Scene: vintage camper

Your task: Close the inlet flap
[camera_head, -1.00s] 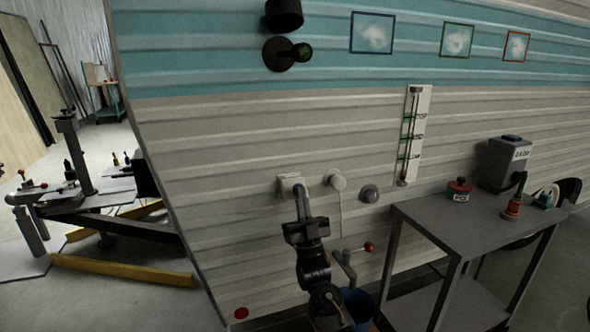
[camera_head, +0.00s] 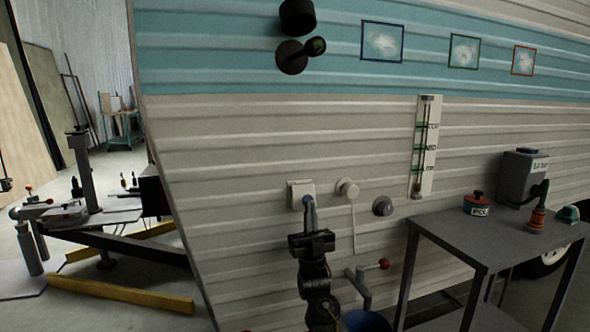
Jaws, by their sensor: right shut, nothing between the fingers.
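The inlet (camera_head: 297,188) is a small white square fitting low on the camper's beige wall, left of a round white cap with a cord. Its cover looks nearly flat against the wall; whether it is fully shut I cannot tell. My right gripper (camera_head: 308,200) comes up from below, with its narrow bluish tip in front of the inlet's lower right part. The gripper is shut and empty. The tip seems to touch or nearly touch the cover, and it hides part of the lower edge. My left gripper is not in view.
The round white cap (camera_head: 347,188) and a grey dome (camera_head: 382,206) sit right of the inlet. A crank with a red knob (camera_head: 383,264) is below. A grey table (camera_head: 458,235) stands at right. The trailer tongue and yellow bars (camera_head: 120,294) are at left.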

